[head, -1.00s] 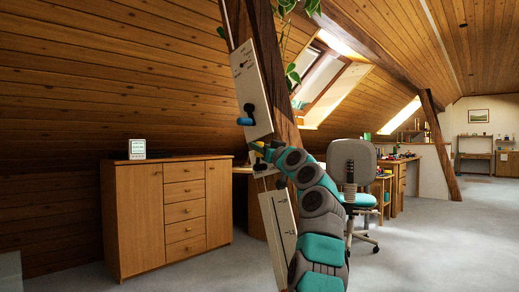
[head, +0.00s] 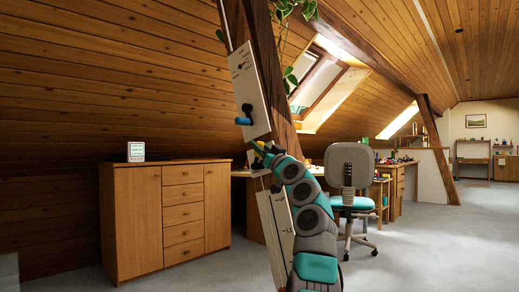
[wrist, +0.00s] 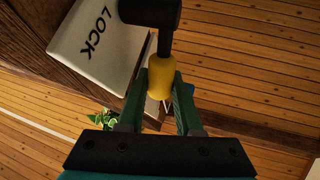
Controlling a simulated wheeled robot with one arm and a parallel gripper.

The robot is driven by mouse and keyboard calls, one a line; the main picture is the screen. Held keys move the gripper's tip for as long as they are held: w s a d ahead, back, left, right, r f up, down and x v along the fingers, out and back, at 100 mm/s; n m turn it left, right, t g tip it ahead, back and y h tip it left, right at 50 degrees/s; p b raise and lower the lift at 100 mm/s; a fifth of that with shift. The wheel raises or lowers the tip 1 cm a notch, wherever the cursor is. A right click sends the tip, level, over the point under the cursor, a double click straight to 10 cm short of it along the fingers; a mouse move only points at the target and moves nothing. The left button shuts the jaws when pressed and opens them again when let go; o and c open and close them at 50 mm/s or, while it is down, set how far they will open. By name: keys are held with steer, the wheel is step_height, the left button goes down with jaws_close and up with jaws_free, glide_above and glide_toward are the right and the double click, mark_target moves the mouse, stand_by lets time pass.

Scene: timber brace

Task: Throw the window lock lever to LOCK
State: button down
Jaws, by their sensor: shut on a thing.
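The lock lever has a yellow grip (wrist: 161,78) on a black stem and dark hub (wrist: 150,10), seen in the wrist view. A pale plate (wrist: 95,45) marked LOCK lies behind it at upper left. My gripper (wrist: 162,92) has its two green fingers shut on the yellow grip, one on each side. The stem runs up from the grip to the hub, away from LOCK lettering. In the head view my gripper (head: 262,152) is at the timber brace (head: 270,80), just below a plate with a blue-handled lever (head: 244,120); the yellow grip is small there.
Another pale panel (head: 280,235) is on the brace lower down, partly behind my arm. A wooden cabinet (head: 142,220) with a small white device (head: 136,151) stands left. An office chair (head: 350,180) and desk stand right. A plant (head: 291,75) hangs above. Floor at right is open.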

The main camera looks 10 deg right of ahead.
stand_by(0.3)
steer(key=c, duration=0.9)
jaws_free()
steer(key=shift+o, duration=0.2)
steer(key=shift+s, duration=0.1)
steer(key=b+v, duration=0.2)
steer(key=v, duration=0.5)
steer(key=shift+s+f, duration=0.25)
steer(key=shift+s, duration=0.05)
steer(key=shift+d, duration=0.1)
